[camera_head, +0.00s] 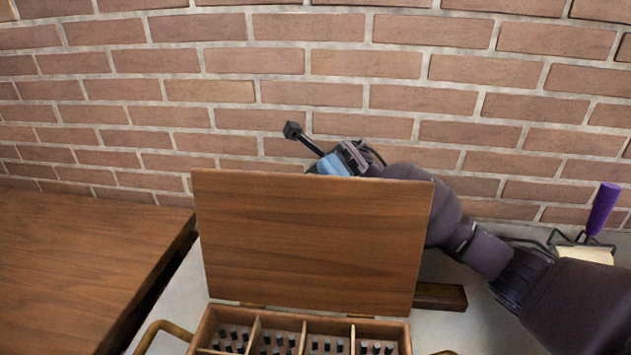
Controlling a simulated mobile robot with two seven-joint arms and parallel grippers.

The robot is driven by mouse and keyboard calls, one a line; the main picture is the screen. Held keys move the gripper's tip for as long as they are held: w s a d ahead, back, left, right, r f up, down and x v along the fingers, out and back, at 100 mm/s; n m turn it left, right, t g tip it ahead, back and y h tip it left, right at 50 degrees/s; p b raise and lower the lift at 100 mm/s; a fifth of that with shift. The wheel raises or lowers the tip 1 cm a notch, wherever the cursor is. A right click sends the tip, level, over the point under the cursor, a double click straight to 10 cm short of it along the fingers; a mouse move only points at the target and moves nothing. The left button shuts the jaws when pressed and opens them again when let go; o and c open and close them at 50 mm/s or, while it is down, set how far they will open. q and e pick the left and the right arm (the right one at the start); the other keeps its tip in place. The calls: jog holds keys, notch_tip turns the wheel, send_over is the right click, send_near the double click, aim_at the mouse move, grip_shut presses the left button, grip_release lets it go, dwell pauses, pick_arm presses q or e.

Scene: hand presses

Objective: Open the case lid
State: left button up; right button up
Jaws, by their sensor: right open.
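The wooden case (302,312) stands at the bottom of the head view, its front cut off by the frame. Its lid (310,235) is raised and stands close to upright, hinged at the case's back edge. Compartments with small dark pieces show inside. My right gripper (293,131) is behind the lid, near its top edge, with a finger pointing up and left. The lid hides part of my right gripper and wrist. Nothing shows in its jaws, and it is open. My left gripper is not in view.
A brown wooden table (75,265) stands at the left, with a gap before the grey surface (480,320) under the case. A purple-handled tool (602,209) is at the right. A brick wall (330,90) closes off the back.

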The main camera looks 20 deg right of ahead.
jog(key=b+v, duration=0.1)
jog(key=v, duration=0.6)
jog(key=shift+w+d, duration=0.15)
dwell(0.4)
